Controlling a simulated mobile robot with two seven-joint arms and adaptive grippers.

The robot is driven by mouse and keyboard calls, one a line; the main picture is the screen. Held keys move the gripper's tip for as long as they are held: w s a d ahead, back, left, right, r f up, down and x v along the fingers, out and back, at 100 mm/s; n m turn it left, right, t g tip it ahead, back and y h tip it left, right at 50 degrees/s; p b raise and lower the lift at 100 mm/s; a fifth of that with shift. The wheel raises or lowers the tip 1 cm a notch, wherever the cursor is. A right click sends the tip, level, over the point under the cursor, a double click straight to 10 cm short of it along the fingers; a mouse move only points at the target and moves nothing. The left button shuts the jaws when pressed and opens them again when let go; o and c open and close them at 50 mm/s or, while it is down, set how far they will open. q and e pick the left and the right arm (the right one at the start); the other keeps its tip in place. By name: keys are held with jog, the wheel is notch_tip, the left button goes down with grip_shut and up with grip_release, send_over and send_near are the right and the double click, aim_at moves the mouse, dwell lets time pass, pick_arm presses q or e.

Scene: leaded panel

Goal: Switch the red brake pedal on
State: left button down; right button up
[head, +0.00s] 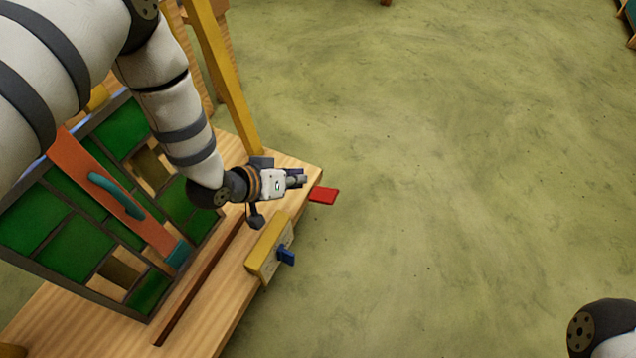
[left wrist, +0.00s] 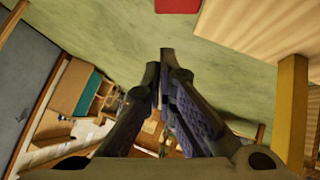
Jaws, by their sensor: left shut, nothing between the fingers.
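The red brake pedal (head: 323,194) is a small flat red plate that sticks out from the right edge of the wooden bench (head: 225,318). It also shows in the left wrist view at the top edge, partly cut off (left wrist: 179,5). My left gripper (head: 302,181) is above the bench's edge, just left of the pedal in the head view, pointing right. Its fingers are shut with nothing between them, as the left wrist view also shows (left wrist: 160,62). I cannot tell whether it touches the pedal; a small gap shows. My right gripper is out of view.
A leaded panel with green panes (head: 75,245) and an orange bar with a teal handle stands on the bench. A yellow block (head: 265,245) with a blue knob (head: 286,256) is on the front edge. A yellow post (head: 228,85) rises behind. The green floor at right is clear.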

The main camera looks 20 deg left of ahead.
pick_arm(q)
jog(key=b, duration=0.4)
send_over(327, 197)
jog(key=a, duration=0.2)
notch_tip(327, 197, down, 7)
jog(key=shift+s+r, duration=0.1)
jog(key=shift+r, duration=0.05)
jog(key=shift+d+f+b, duration=0.25)
jog(key=shift+f+b, duration=0.15)
jog(key=shift+f, duration=0.2)
jog(key=shift+d+f+b, duration=0.25)
jog(key=shift+f+b, duration=0.15)
jog(key=shift+f, duration=0.15)
jog(key=shift+d+f, duration=0.25)
jog(key=shift+f, duration=0.25)
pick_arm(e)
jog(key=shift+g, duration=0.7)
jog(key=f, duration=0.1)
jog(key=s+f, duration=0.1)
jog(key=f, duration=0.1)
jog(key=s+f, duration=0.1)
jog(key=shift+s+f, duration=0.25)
pick_arm(q)
jog(key=shift+d, duration=0.2)
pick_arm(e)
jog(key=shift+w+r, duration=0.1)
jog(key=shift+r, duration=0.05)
